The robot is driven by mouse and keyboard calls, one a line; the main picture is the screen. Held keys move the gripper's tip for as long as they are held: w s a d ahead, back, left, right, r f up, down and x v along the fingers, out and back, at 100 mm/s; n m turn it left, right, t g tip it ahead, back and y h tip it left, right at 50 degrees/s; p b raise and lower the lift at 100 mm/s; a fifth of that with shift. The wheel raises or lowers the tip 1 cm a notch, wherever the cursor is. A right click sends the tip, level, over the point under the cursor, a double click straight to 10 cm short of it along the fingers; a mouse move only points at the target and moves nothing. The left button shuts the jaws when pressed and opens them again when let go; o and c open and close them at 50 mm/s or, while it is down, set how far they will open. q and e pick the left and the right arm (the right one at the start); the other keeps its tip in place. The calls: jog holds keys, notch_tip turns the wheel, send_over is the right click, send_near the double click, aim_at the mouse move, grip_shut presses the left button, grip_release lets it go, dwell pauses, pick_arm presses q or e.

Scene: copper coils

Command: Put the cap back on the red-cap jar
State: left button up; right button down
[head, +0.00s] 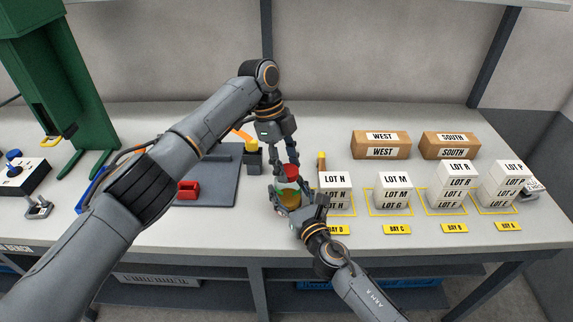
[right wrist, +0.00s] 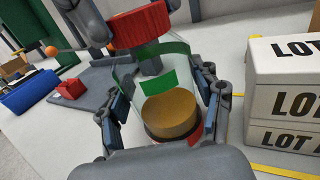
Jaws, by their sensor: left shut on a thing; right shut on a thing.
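The red cap (head: 291,171) is held by my left gripper (head: 287,163), which points down from above and is shut on it. The clear jar (head: 288,195) has green markings and brown contents. My right gripper (head: 295,208) is shut around the jar from the near side. In the right wrist view the jar (right wrist: 172,110) stands between the fingers of my right gripper (right wrist: 160,112), and the cap (right wrist: 138,32) is above its mouth, tilted in the picture. The exact gap between cap and rim is hard to tell.
Stacked white LOT boxes (head: 335,190) stand just right of the jar, with more stacks further right. Brown WEST boxes (head: 381,145) and SOUTH boxes are behind. A grey mat (head: 215,180) with a red block (head: 188,190) lies left. A green press (head: 60,90) stands far left.

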pick_arm(q)
jog(key=m, duration=0.2)
jog(key=m+g, duration=0.1)
jog(key=m, duration=0.1)
jog(key=shift+w+d+r+y, duration=0.1)
jog(key=shift+w+r+y, duration=0.05)
jog(key=shift+w+y, duration=0.25)
jog(key=shift+s+m+y, duration=0.3)
jog(key=shift+m, duration=0.8)
jog(key=o, duration=0.7)
jog(key=shift+o, duration=0.2)
jog(key=shift+r, duration=2.15)
jog(key=shift+c, duration=0.4)
